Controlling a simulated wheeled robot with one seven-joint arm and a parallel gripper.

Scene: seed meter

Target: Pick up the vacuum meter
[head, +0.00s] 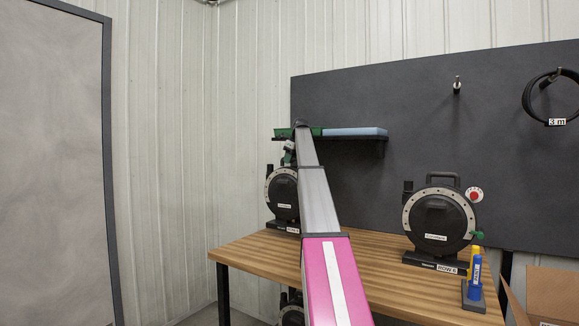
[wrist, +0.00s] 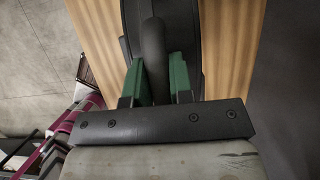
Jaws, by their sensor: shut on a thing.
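A vacuum meter (head: 283,196), a black disc with a pale rim on a black base, stands upright at the left back of the wooden table; my arm hides its right side. My gripper (head: 289,150) is at its top. In the wrist view, the green fingers of my gripper (wrist: 157,72) are shut on either side of the black handle (wrist: 153,50) of this meter. I cannot tell whether its base touches the table. A second, similar meter (head: 438,219), with a plate reading "ROW 6", stands at the right of the table, handle up.
The wooden table (head: 255,257) is bare between the meters. A shelf with a green tray and a blue slab (head: 355,131) is on the dark wall panel (head: 410,120) behind. A blue and yellow tube (head: 475,275) stands at the right edge. A cardboard box (head: 550,292) is beyond.

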